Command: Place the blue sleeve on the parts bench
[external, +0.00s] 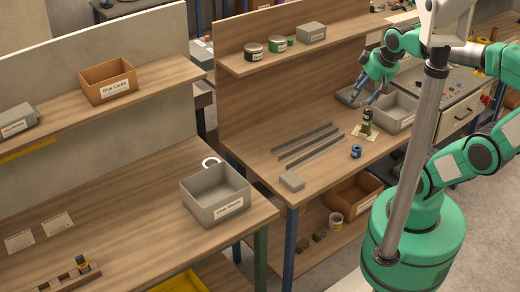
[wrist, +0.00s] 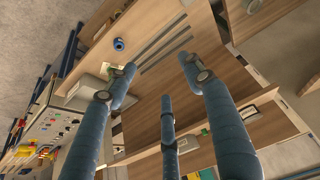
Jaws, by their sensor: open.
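The small blue sleeve (external: 356,152) stands on the wooden top of the right-hand bench (external: 330,172), near its front edge. It also shows in the wrist view (wrist: 119,44), beyond my fingers and to the upper left. My gripper (external: 366,95) is above the back part of this bench, near the grey bins and away from the sleeve. In the wrist view my gripper (wrist: 156,63) has its fingers spread wide with nothing between them. No label shows which bench is the parts bench.
A dark bottle (external: 366,122) stands on a small pad between the sleeve and a grey bin (external: 396,111). Long grey strips (external: 304,143) and a grey block (external: 292,181) lie left of the sleeve. A shelf (external: 300,50) overhangs the back. The left bench holds a grey bin (external: 216,207).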

